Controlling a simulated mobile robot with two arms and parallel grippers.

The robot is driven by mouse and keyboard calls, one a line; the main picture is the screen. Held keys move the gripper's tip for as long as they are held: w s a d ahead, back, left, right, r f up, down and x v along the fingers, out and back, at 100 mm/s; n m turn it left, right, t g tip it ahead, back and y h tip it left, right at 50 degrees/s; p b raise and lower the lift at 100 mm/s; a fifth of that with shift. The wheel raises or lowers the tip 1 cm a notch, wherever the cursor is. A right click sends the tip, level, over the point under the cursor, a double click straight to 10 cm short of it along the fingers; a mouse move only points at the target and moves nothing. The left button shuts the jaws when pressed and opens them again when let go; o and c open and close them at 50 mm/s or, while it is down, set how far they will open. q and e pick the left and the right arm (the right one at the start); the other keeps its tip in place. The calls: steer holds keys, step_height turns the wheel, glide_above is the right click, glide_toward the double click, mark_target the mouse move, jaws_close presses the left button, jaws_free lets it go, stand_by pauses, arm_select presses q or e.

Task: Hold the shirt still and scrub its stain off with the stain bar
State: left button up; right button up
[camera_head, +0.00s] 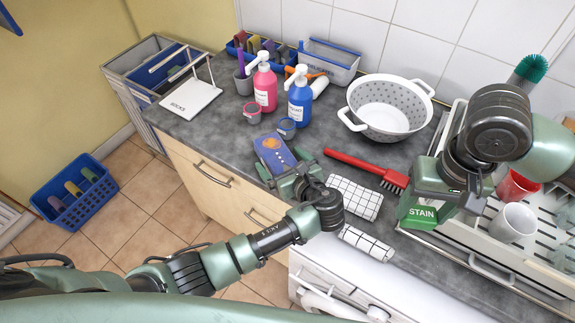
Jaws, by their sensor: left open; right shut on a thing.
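The stain bar (422,218) is a green block marked STAIN. My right gripper (432,193) is shut on it, by the counter's front edge at the right; I cannot tell whether the bar touches the counter. My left gripper (288,172) is open at the counter's front edge, close to a blue box-like thing with an orange round print (272,152). I cannot tell whether they touch. I cannot make out a shirt or a stain. White checked cloth (355,197) lies between my grippers, with another checked piece (367,242) at the front edge.
A red brush (365,169) lies behind the checked cloth. A white colander (388,105), pink bottle (265,87) and blue bottle (299,99) stand behind. A rack with a white cup (513,222) and red cup (517,186) is at right. Counter (205,128) is bare at left.

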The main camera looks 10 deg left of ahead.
arm_select(q)
steer(key=shift+w+a+f, duration=0.2)
steer(key=shift+w+a, duration=0.05)
steer(key=shift+w, duration=0.05)
steer(key=c, duration=1.6)
steer(key=o, duration=1.7)
steer(key=c, duration=1.2)
